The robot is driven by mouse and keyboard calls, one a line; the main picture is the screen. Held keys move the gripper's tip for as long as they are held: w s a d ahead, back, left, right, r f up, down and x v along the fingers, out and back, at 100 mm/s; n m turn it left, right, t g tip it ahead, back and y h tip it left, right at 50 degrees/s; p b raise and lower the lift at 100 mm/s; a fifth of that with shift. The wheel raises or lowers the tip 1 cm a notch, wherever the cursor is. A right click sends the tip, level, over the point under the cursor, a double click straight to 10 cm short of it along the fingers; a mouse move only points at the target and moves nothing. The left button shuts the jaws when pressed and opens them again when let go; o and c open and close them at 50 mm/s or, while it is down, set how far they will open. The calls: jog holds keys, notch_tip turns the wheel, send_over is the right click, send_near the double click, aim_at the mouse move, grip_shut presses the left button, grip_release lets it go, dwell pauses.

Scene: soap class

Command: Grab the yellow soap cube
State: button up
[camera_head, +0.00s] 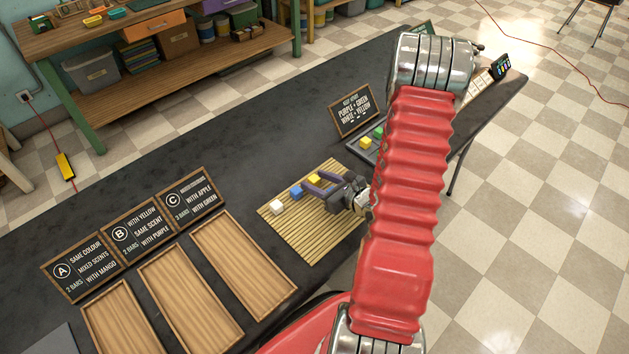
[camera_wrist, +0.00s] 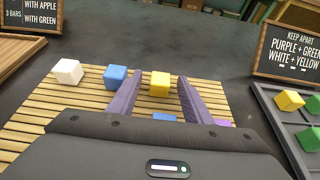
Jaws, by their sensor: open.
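A yellow soap cube (camera_wrist: 160,84) sits on the slatted bamboo mat (camera_wrist: 45,104). In the head view, this yellow cube (camera_head: 314,179) is partly hidden by my fingers. My gripper (camera_head: 315,183) is low over the mat, open and empty. In the wrist view, the cube appears in the gap between my two purple fingers, near their tips, with mat showing on both sides of it. I cannot tell how far it is between them. A second yellow cube (camera_wrist: 289,100) is in the dark tray (camera_wrist: 283,122) at the right; it also shows in the head view (camera_head: 365,142).
A blue cube (camera_wrist: 115,76) and a white cube (camera_wrist: 68,71) are left of my gripper on the mat. Blue and purple cubes lie partly hidden close to my gripper body. A green cube (camera_wrist: 310,138) is in the tray. Signs and wooden trays (camera_head: 243,262) stand left.

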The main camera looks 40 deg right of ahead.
aim_at(315, 179)
jog(key=shift+w+a+f, duration=0.1)
jog(key=shift+w+f, duration=0.1)
jog(key=shift+w, duration=0.35)
jog(key=shift+c, duration=0.7)
jog(key=c, duration=1)
jog(key=shift+o, duration=0.2)
jog(key=shift+r, duration=0.15)
jog(key=shift+r, duration=4.9)
